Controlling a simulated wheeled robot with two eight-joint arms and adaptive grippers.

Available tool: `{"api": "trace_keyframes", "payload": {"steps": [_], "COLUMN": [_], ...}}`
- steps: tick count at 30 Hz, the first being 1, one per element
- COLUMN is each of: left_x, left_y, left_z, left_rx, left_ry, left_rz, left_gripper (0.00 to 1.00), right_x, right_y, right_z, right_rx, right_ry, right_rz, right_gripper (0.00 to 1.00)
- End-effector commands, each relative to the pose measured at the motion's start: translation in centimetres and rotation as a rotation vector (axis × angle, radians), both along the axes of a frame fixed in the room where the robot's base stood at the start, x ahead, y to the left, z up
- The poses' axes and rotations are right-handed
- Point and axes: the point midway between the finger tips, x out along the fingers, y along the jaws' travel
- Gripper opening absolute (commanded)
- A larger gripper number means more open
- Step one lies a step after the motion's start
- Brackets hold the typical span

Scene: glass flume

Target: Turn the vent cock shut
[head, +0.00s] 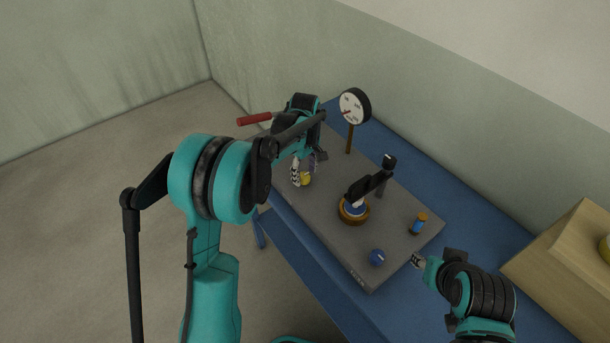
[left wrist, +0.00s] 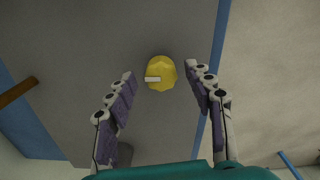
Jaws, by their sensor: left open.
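A yellow knob (head: 305,180) with a pale bar mark stands near the front left edge of the grey panel (head: 400,208). I cannot read a label that says it is the vent cock. It also shows in the left wrist view as a yellow knob (left wrist: 161,68) with its bar pointing left. My left gripper (head: 304,168) is open over it, one finger on each side. In the left wrist view the left gripper's fingertips (left wrist: 160,73) are apart, with gaps to the knob. My right gripper (head: 417,261) is at the panel's right edge, its jaws too small to judge.
A round dial gauge (head: 352,106) stands on a post at the back. A red handle (head: 254,119) sticks out left. A black lever on a wooden-ringed base (head: 354,210), a blue knob (head: 377,257) and a blue-orange cylinder (head: 419,223) are farther right. A wooden box (head: 560,254) stands at right.

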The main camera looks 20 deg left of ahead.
Motion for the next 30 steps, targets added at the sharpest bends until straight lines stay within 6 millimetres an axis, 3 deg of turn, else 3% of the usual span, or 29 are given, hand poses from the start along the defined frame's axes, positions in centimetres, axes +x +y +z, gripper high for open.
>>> {"api": "trace_keyframes", "payload": {"steps": [11,16,17,30], "left_x": [-0.01,-0.01,-0.01,-0.02], "left_y": [0.0,0.0,0.0,0.01], "left_z": [-0.69,-0.67,-0.67,-0.65], "left_rx": [0.0,0.0,0.0,0.0], "left_ry": [0.0,0.0,0.0,0.0], "left_rz": [-0.001,-0.001,-0.001,-0.073], "left_gripper": [0.5,0.05,0.03,0.04], "right_x": [0.01,0.01,0.01,0.01], "right_y": [0.0,0.0,0.0,0.0], "right_z": [-0.17,-0.17,-0.17,0.02], "right_rx": [0.0,0.0,0.0,0.0], "right_ry": [0.0,0.0,0.0,0.0], "right_rz": [0.0,0.0,0.0,0.0], "right_gripper": [0.4,0.4,0.4,0.4]}}
